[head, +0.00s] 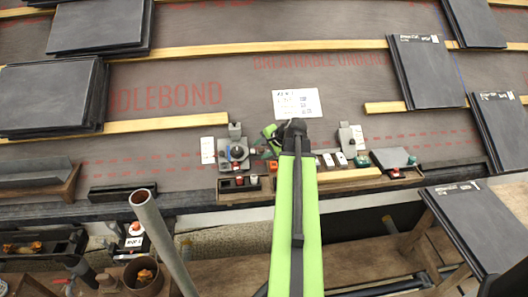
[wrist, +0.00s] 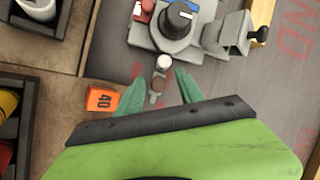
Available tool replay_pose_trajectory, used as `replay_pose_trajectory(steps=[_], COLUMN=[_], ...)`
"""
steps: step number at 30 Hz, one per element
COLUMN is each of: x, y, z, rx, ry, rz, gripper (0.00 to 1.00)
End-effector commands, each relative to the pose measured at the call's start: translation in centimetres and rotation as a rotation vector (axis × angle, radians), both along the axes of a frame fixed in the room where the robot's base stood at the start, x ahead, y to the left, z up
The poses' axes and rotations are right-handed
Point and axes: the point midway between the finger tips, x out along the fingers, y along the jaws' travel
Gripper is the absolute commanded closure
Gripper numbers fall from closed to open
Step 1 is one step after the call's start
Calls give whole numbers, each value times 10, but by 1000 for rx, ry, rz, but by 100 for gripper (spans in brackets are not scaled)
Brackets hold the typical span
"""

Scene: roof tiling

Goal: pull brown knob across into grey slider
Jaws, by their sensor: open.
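A small brown knob (wrist: 157,84) sits on a narrow grey piece (wrist: 156,101) in the wrist view. A pale round knob (wrist: 164,62) stands just beyond it. I cannot tell which grey part is the slider. My gripper (wrist: 161,77) is open, with one green finger on each side of the brown knob and a gap to both; nothing is held. Whether the fingertips are down at the knob's height is unclear. In the head view, my gripper (head: 269,134) is beside the grey device, and my arm and wrist hide the knob.
A grey device with a dark dial (wrist: 180,18) and a grey block with a black knob (wrist: 228,36) stand ahead. An orange block marked 40 (wrist: 102,98) lies left of the fingers. Stacked slates (head: 52,97) and wooden battens (head: 250,49) cover the roof around.

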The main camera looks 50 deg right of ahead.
Motion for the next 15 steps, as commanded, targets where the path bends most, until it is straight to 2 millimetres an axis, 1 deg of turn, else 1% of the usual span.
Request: replay_pose_trajectory(steps=[1,2,11,12,15], x=[-3,-4,-10,-11,-11], y=[-3,-5,-14,-15,-16], z=[1,1,1,1,1], rx=[0,0,-1,-1,-1], ry=[0,0,-1,-1,-2], rz=[-6,-8,-23,-25,-26], gripper=[56,59,98,100,100])
